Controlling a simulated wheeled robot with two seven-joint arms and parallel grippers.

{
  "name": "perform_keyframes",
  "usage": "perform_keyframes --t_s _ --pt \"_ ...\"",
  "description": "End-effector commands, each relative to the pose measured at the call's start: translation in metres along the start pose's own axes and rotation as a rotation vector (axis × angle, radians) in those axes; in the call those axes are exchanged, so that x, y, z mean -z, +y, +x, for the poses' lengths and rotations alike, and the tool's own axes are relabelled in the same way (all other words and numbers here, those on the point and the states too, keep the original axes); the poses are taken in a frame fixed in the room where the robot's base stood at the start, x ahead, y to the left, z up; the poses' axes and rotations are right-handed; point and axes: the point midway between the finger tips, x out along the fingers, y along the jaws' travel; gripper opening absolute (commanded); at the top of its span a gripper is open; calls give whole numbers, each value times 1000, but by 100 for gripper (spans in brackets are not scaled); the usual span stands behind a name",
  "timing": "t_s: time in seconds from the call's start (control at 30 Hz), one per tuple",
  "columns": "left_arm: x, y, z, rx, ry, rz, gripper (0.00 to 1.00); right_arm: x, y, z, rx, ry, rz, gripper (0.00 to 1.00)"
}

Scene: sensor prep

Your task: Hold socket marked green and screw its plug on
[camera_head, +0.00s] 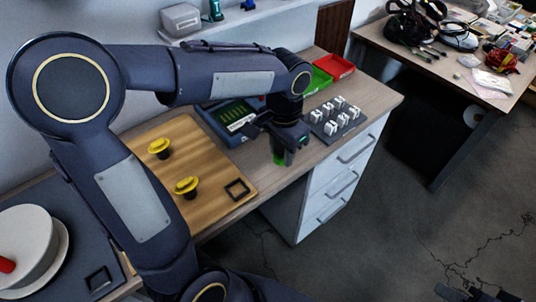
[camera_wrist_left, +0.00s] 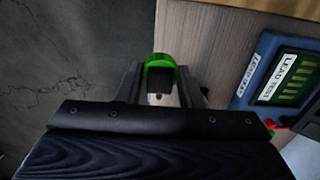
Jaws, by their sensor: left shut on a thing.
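My left gripper (camera_head: 283,152) is shut on a green-marked piece (camera_head: 284,158) and holds it near the table's front edge. Only its green lower part shows below the fingers. In the left wrist view the piece shows as a green rounded band (camera_wrist_left: 160,61) around a dark middle, between the two fingers (camera_wrist_left: 160,85). I cannot tell whether it is the socket or its plug. Two yellow knob-like pieces (camera_head: 159,147) (camera_head: 186,187) stand on the wooden board. Dark shapes at the bottom right edge may be my right gripper, but its jaws cannot be made out.
A blue lead tester (camera_head: 213,122) stands behind my left gripper; it also shows in the left wrist view (camera_wrist_left: 262,75). A rack with several white pieces (camera_head: 345,128) is to the right. Green (camera_head: 318,80) and red (camera_head: 340,66) bins are behind.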

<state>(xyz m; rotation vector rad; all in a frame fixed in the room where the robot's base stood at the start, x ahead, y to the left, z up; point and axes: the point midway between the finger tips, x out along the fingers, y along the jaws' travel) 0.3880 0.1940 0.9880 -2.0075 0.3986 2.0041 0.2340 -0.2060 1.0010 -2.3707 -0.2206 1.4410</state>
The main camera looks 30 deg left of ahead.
Motion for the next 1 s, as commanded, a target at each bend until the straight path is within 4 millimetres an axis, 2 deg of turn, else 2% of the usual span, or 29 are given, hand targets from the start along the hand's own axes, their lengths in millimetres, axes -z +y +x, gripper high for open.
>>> perform_keyframes --t_s 0.03,0.2,0.4,0.6,1.0 --pt "2 16 -4 1 2 10 12 -1 1 3 0 0 0 36" --pt "7 53 -20 0 0 6 12 -2 2 5 0 0 0 36" --pt "10 78 -32 0 -1 2 12 -3 3 6 0 0 0 36" --pt "10 85 -35 0 -2 0 12 -3 3 6 0 0 0 36" --pt "11 84 -33 -2 -3 -4 12 -3 3 6 0 0 0 36"
